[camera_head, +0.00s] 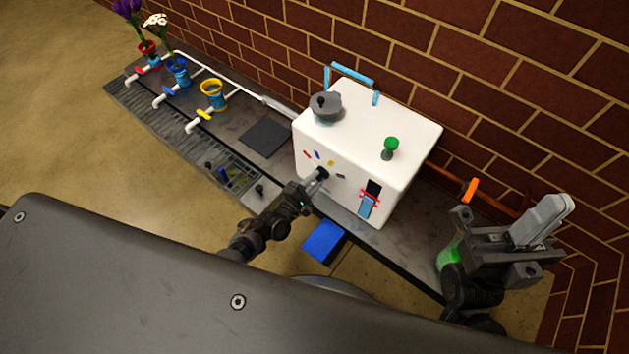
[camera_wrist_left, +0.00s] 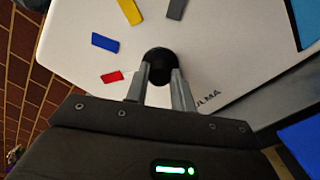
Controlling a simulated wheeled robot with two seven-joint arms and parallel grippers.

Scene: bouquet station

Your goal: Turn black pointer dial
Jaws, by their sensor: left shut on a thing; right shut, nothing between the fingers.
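The black pointer dial (camera_head: 323,173) sits on the front face of the white box (camera_head: 410,125). In the left wrist view the dial (camera_wrist_left: 158,68) shows as a dark round knob between my fingertips. My left gripper (camera_head: 318,181) is shut on the dial; its fingers also show in the left wrist view (camera_wrist_left: 160,86). Red, blue, yellow and grey marks (camera_wrist_left: 105,42) lie around the dial on the face. Which mark the pointer faces is hidden. My right gripper (camera_head: 543,220) is shut and empty, raised at the right, away from the box.
The box carries a grey knob (camera_head: 325,106), a green knob (camera_head: 390,148), a blue handle (camera_head: 352,73) and a red-and-blue slider (camera_head: 369,199). Colored vases (camera_head: 213,94) with valves stand at the far left. A blue block (camera_head: 323,241) is below the dial. An orange-handled pipe (camera_head: 469,190) is at right.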

